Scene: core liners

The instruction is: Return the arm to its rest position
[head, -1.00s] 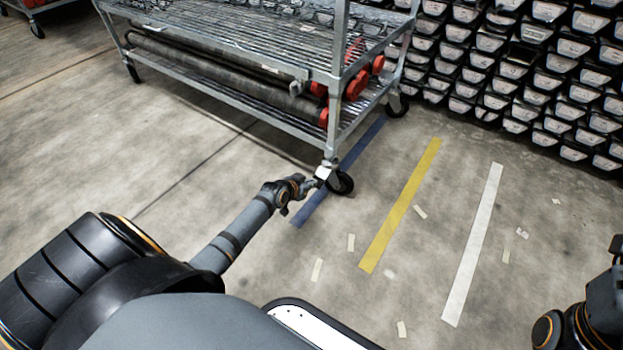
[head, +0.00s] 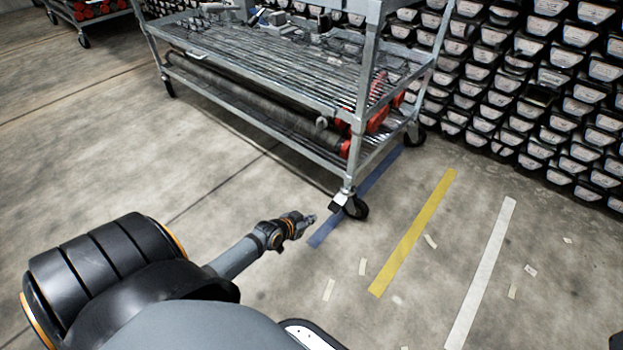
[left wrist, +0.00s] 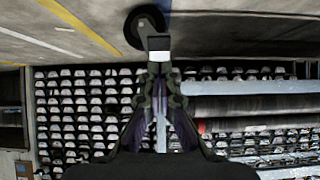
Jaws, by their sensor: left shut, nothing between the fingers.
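My left arm reaches out low from the left in the head view. Its gripper (head: 307,219) is shut and empty, in front of the cart's near caster as seen in the picture. In the left wrist view the fingers (left wrist: 161,68) come together at the middle, with the caster wheel (left wrist: 146,26) just beyond their tips. I cannot tell the exact gap between fingers and cart. My right gripper does not show; only a dark bit of my own body is at the right edge.
A metal wire cart (head: 360,130) stands ahead, with long dark tubes with red ends (head: 255,100) on its lower shelf. A wall of stacked core liners (head: 540,90) is behind it. Blue, yellow (head: 412,235) and white (head: 480,275) floor strips lie at right.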

